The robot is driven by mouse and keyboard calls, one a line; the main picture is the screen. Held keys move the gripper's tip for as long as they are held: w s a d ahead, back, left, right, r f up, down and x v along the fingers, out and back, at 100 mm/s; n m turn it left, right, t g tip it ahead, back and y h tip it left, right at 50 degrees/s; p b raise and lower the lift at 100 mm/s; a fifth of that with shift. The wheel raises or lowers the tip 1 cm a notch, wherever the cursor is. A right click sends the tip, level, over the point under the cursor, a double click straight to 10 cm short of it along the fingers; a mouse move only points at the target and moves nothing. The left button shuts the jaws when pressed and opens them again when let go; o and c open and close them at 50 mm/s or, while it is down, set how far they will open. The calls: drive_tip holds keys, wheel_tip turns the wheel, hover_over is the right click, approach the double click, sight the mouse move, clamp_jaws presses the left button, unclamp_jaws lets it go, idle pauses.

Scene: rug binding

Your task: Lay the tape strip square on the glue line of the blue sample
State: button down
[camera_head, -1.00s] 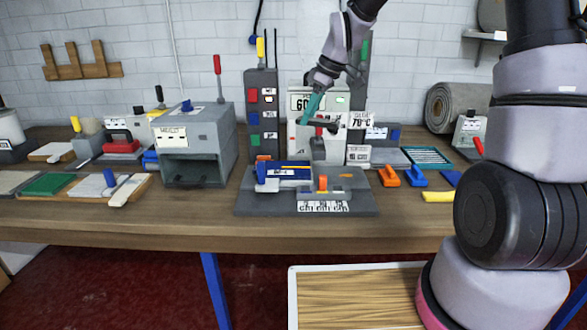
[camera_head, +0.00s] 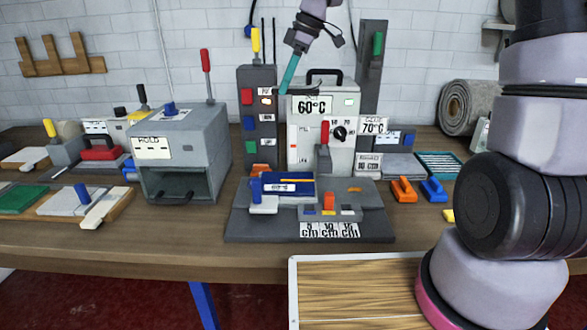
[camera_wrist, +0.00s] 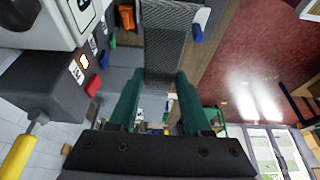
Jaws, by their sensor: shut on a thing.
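My gripper (camera_head: 287,84) is high in front of the grey tower at the back of the bench, its teal fingers pointing down. In the wrist view my gripper (camera_wrist: 160,95) is shut on a grey woven strip (camera_wrist: 168,45), which appears to be the tape strip. The strip stretches out beyond the fingertips. In the head view a thin dark edge (camera_head: 305,91) shows at the fingertips. The blue sample (camera_head: 292,181) seems to be the blue piece lying on the grey fixture (camera_head: 370,222), below and apart from my gripper.
A white 60°C box (camera_head: 307,143) and the grey tower (camera_head: 258,85) with coloured buttons stand behind the fixture. A grey HOLD box (camera_head: 190,150) is at left. Orange (camera_head: 403,190) and blue (camera_head: 434,190) clamps lie at right. A rolled rug (camera_head: 468,107) stands behind.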

wheel_tip(320, 180, down, 18)
drive_tip(key=shift+r, duration=0.2)
idle(0.4)
drive_tip(key=shift+f, duration=0.55)
drive_tip(key=shift+c, duration=1.8)
unclamp_jaws()
